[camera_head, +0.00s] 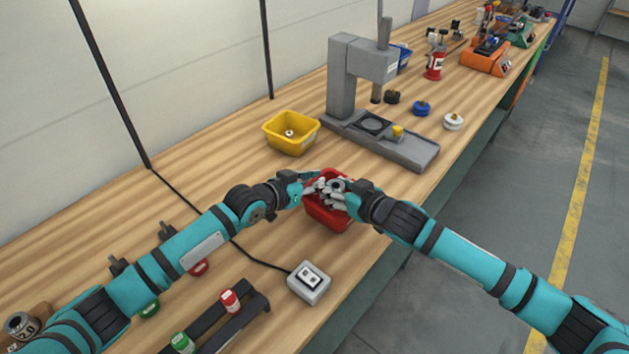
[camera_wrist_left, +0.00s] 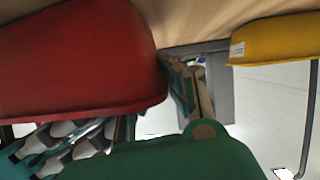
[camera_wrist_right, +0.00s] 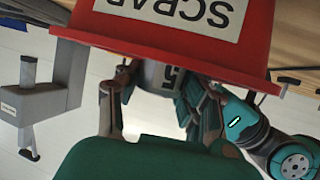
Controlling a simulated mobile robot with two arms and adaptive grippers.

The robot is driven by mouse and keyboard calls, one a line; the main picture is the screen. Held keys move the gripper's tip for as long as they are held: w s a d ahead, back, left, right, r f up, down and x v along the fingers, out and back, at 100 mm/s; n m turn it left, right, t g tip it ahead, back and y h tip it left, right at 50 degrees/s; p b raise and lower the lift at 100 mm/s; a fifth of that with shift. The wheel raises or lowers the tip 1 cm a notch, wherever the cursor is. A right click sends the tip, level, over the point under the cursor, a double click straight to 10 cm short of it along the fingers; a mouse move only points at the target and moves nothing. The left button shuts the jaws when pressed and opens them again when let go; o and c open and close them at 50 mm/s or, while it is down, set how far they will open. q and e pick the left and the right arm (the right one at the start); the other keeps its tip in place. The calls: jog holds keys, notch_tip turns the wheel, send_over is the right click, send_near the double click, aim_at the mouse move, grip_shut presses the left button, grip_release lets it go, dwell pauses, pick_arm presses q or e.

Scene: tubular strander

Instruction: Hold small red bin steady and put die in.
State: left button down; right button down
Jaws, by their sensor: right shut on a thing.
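The small red bin (camera_head: 326,215) stands on the bench in front of me. In the right wrist view it carries a SCRAP label (camera_wrist_right: 185,12); its wall also fills the upper left of the left wrist view (camera_wrist_left: 75,55). My right gripper (camera_head: 335,190) is over the bin's opening, shut on a grey die (camera_wrist_right: 158,77) marked with a 5. The die is at the bin's rim height in the head view; its exact depth is unclear. My left gripper (camera_head: 305,187) is at the bin's left rim. Whether its fingers touch the rim is hidden.
A yellow bin (camera_head: 278,138) with a small ring-like part stands behind and left. A grey press (camera_head: 345,85) stands behind the red bin. A grey switch box (camera_head: 309,284) with a cable is in front. A dark rack (camera_head: 245,318) holds red and green spools. The bench's right edge is close.

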jog(key=shift+r, duration=0.1)
jog(key=c, duration=0.8)
grip_release()
jog(key=shift+c, duration=0.2)
jog(key=shift+o, duration=0.7)
jog(key=shift+f, duration=0.2)
jog(key=v, duration=1.2)
jog(key=shift+r, duration=0.1)
pick_arm(q)
jog(key=c, duration=1.4)
grip_release()
jog(key=shift+s, duration=0.1)
